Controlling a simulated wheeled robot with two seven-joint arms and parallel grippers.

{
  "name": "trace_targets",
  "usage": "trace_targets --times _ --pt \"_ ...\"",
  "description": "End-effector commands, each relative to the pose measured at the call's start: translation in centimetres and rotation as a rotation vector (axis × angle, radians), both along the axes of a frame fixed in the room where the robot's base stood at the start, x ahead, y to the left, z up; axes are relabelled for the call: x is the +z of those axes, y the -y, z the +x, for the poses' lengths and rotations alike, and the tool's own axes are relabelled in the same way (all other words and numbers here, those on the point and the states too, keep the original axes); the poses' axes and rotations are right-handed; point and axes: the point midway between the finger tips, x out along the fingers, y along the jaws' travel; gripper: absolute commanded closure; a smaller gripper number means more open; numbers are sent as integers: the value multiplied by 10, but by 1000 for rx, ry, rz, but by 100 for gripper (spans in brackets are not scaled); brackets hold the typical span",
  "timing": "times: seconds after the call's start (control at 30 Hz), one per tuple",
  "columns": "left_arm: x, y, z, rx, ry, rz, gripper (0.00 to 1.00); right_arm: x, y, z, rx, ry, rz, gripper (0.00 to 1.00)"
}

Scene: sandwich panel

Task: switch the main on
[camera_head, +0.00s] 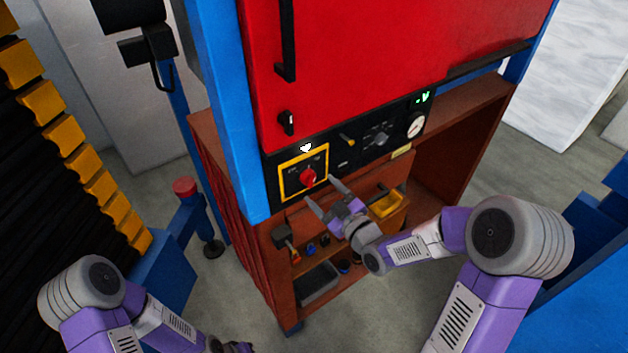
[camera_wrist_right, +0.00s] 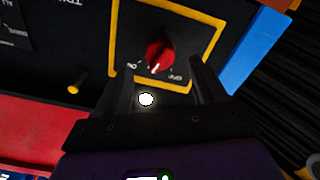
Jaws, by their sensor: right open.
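The main switch is a red rotary knob (camera_head: 308,177) in a yellow frame (camera_head: 284,187) on the black panel (camera_head: 377,138). In the right wrist view the knob (camera_wrist_right: 159,54) is upside down, with OFF and ON labels beside it. Its white mark lies between the labels; I cannot tell the exact setting. My right gripper (camera_head: 323,194) is open and empty, just in front of the panel, below and right of the knob. In the wrist view its fingers (camera_wrist_right: 164,82) are spread to either side below the knob, apart from it. My left gripper's fingers are out of view; only its arm shows.
A white lamp (camera_head: 305,148) glows above the switch. Right of it are a small yellow lever (camera_head: 347,141), a black dial (camera_head: 378,138) and a round gauge (camera_head: 415,126). A black handle (camera_head: 287,121) is above. Shelves with a yellow bin (camera_head: 387,205) and a grey tray (camera_head: 317,284) lie below.

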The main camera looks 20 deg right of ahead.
Motion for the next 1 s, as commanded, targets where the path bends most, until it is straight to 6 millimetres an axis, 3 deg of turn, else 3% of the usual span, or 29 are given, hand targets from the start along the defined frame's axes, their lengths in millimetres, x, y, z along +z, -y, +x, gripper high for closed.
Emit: trace_targets --times 0.1,0.3,0.63,1.0 --pt "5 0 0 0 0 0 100 1 -8 19 1 -3 2 30" --pt "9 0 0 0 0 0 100 0 -14 38 0 -4 2 30" --pt "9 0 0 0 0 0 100 -1 -15 42 0 -4 2 30" --pt "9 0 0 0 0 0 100 -1 -15 41 -1 -5 1 85"
